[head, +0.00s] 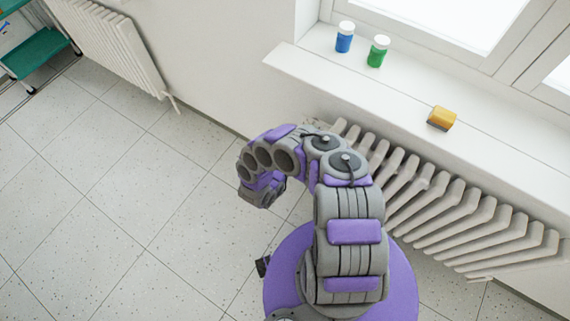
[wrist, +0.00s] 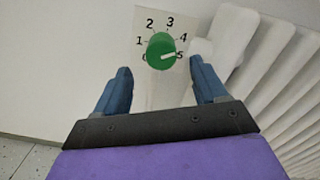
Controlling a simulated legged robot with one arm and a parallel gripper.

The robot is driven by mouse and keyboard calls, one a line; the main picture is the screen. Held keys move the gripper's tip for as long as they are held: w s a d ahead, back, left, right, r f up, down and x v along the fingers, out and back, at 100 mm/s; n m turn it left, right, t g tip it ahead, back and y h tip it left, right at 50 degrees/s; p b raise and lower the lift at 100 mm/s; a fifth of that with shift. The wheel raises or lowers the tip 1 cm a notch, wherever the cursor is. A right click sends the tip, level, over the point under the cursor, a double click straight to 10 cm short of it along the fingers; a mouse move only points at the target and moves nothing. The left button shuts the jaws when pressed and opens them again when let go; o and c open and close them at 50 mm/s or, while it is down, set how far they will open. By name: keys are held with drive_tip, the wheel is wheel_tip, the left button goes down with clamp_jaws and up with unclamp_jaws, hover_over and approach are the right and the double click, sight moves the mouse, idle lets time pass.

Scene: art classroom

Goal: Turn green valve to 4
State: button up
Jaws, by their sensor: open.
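The green valve (wrist: 161,50) is a round knob in front of a pale dial plate (wrist: 143,22) marked 0 to 5, in the wrist view. A white mark on the knob points right, toward the 5. The 0 is partly covered by the knob. My gripper (wrist: 160,68) is open, its two blue fingers apart below and to either side of the valve. It holds nothing, and no contact with the valve is visible. In the head view my arm hides the valve, and the gripper's fingers cannot be made out.
A white radiator (head: 440,205) runs along the wall under the windowsill (head: 390,88), close to my arm; it also fills the right of the wrist view (wrist: 275,75). The tiled floor at left is clear.

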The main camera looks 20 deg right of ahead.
drive_tip(key=v, duration=1)
drive_tip(key=shift+s+a+b, duration=0.2)
drive_tip(key=shift+b, duration=0.25)
drive_tip(key=shift+f, duration=0.15)
